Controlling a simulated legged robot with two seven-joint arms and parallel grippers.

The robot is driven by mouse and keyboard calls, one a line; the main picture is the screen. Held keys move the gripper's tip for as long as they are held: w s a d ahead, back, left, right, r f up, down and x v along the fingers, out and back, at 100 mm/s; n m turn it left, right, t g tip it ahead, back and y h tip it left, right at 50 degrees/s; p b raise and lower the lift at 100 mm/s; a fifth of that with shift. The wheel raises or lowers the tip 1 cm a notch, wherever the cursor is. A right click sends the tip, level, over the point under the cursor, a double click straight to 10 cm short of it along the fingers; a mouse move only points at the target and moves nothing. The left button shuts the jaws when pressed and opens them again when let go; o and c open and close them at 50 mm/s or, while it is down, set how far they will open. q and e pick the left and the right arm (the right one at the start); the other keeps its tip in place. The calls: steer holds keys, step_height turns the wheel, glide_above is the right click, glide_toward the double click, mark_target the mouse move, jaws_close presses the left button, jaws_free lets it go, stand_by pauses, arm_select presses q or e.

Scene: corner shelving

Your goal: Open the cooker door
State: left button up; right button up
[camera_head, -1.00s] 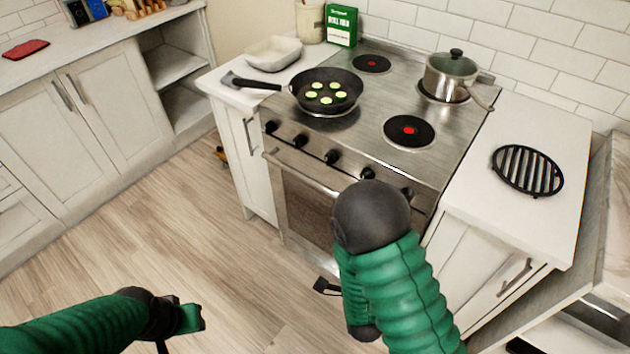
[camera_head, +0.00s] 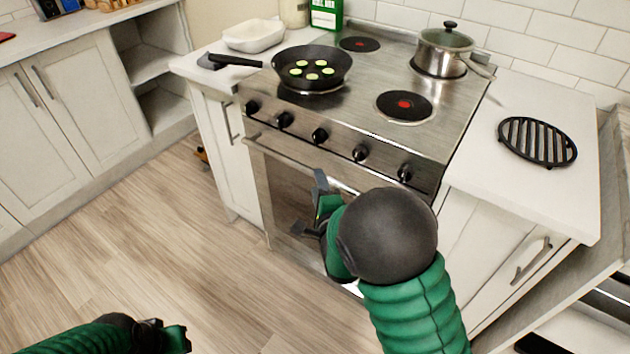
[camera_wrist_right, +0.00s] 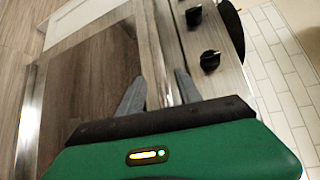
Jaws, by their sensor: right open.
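The cooker (camera_head: 290,150) stands at the centre in the head view, steel with a dark glass door (camera_head: 285,195) that looks shut. A metal bar handle (camera_head: 290,152) runs along the door's top, below the row of black knobs. My right gripper (camera_head: 311,207) is open in front of the door's upper part. In the right wrist view, the handle (camera_wrist_right: 157,50) runs between the spread fingers (camera_wrist_right: 158,92); contact cannot be told. My right forearm hides the door's right part. My left gripper (camera_head: 176,336) is low at the left, its fingers unclear.
A black pan (camera_head: 330,66) with green slices and a lidded steel pot (camera_head: 443,52) are on the hob. A black grate (camera_head: 537,141) lies on the right counter (camera_head: 480,165). White cabinets (camera_head: 70,110) stand left. The wooden floor (camera_head: 150,240) before the cooker is clear.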

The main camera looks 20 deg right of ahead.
steer(key=w, duration=0.4)
steer(key=shift+w+f+b, duration=0.3)
steer(key=shift+w+f, duration=0.05)
steer(key=shift+w, duration=0.05)
steer(key=shift+w+d, duration=0.3)
steer(key=shift+d, duration=0.15)
steer(key=shift+a, duration=0.25)
jaws_close()
steer(key=shift+s+d+f, duration=0.1)
steer(key=shift+f, duration=0.15)
